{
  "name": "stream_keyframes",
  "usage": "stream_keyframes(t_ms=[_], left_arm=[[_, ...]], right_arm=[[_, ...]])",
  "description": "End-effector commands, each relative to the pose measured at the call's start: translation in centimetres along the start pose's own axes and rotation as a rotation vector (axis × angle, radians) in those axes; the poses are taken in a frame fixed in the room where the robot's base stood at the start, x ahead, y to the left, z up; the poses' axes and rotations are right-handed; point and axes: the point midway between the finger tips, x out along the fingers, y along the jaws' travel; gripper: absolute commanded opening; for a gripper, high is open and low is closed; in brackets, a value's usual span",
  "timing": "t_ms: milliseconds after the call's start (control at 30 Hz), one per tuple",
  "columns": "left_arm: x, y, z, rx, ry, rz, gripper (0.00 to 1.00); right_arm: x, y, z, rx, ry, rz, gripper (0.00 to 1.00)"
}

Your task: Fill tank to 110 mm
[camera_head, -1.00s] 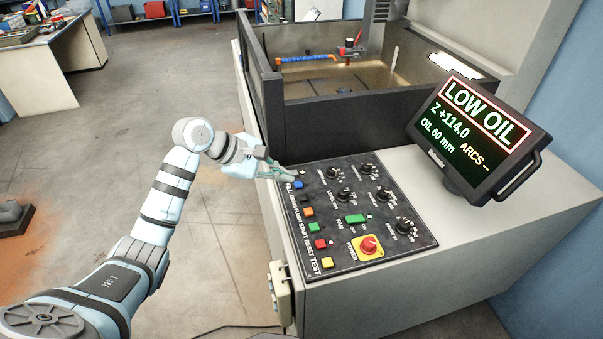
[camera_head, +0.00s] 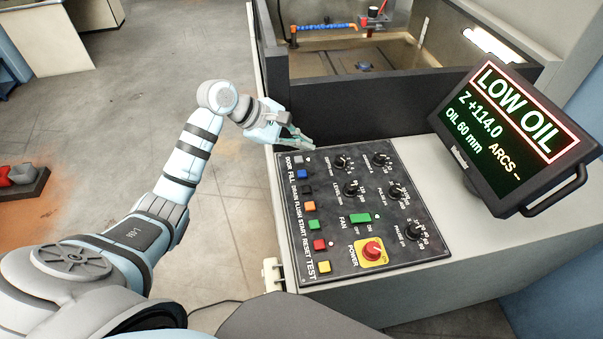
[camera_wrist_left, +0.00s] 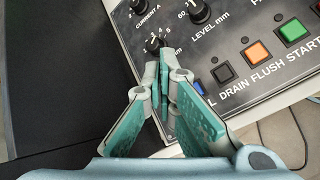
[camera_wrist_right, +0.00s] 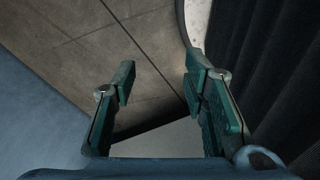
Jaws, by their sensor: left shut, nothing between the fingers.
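The tank (camera_head: 392,104) stands at the back, dark-walled, with shallow brownish liquid inside. The monitor (camera_head: 510,140) reads LOW OIL, Z +114.0, OIL 60 mm, ARCS –. The control panel (camera_head: 330,262) has a column of buttons; the blue FILL button (camera_head: 302,174) shows near its top left, and in the left wrist view it is mostly hidden behind a finger. The LEVEL mm knob (camera_wrist_left: 198,11) is on the same panel. My left gripper (camera_head: 309,143) is shut and empty, over the panel's top edge near the FILL button. My right gripper (camera_wrist_right: 157,85) is open and empty, over the floor.
A red and yellow POWER switch (camera_head: 372,250) and a green FAN switch (camera_head: 359,218) sit on the panel. An orange-and-blue pipe (camera_head: 322,27) crosses the tank. Floor to the left is mostly open. A workbench (camera_head: 45,45) stands far left.

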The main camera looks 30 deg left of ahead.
Motion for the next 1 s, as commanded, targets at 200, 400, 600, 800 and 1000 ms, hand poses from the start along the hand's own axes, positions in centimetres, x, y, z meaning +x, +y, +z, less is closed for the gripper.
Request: stream_keyframes(t_ms=[200, 400, 600, 800, 1000], left_arm=[[2.3, -1.7, -1.7, -0.002, 0.0, -0.002, 0.0], [4.6, -3.4, -3.3, -0.001, 0.0, -0.002, 0.0], [5.6, -4.1, -4.1, -0.001, 0.0, -0.001, 0.0], [5.5, -4.0, -4.0, -0.001, 0.0, -0.001, 0.0], [5.4, -4.0, -4.0, -0.001, 0.0, -0.001, 0.0]], right_arm=[[2.0, -0.1, -2.9, 0.002, 0.051, 0.001, 0.4], [4.1, -0.2, -1.7, 0.001, 0.032, 0.001, 0.4], [5.6, -0.4, -0.1, 0.0, 0.007, 0.001, 0.4], [5.5, -0.3, -1.1, 0.0, 0.025, 0.002, 0.4], [5.4, -0.2, -1.3, 0.0, 0.028, 0.003, 0.4]])
